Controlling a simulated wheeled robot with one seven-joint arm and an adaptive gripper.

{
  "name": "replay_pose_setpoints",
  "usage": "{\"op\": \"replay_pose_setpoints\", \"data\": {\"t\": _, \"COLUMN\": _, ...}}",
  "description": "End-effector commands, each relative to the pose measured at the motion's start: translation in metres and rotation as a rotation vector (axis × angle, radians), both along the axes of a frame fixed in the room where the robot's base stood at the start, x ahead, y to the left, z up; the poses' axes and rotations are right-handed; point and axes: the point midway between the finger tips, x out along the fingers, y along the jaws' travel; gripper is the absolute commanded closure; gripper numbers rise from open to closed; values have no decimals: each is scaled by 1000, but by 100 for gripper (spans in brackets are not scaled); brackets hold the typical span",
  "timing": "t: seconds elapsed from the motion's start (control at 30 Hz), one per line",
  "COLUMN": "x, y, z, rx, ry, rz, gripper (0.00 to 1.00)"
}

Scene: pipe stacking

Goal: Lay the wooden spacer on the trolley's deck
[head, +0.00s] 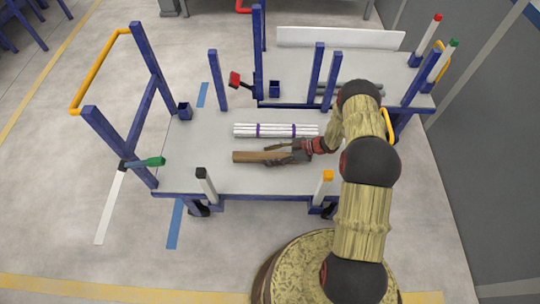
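The wooden spacer (250,157) is a brown bar lying roughly left to right in the head view, over the grey deck of the trolley (225,180). My gripper (277,154) reaches in from the right, and its dark fingers close around the spacer's right part.
Blue posts (218,80) rise around the deck. Short posts with a black cap (206,186) and an orange cap (323,188) stand at the front edge. A second trolley (395,75) stands behind at right. The deck left of the spacer is clear.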

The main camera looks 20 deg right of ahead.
Motion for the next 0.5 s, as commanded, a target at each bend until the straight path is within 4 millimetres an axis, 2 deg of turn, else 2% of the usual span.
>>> {"op": "replay_pose_setpoints", "data": {"t": 0.33, "x": 0, "y": 0, "z": 3, "rx": 0, "ry": -1, "rz": 0, "gripper": 52}}
{"op": "replay_pose_setpoints", "data": {"t": 0.5, "x": -5, "y": -18, "z": 12, "rx": 0, "ry": -1, "rz": -4, "gripper": 52}}
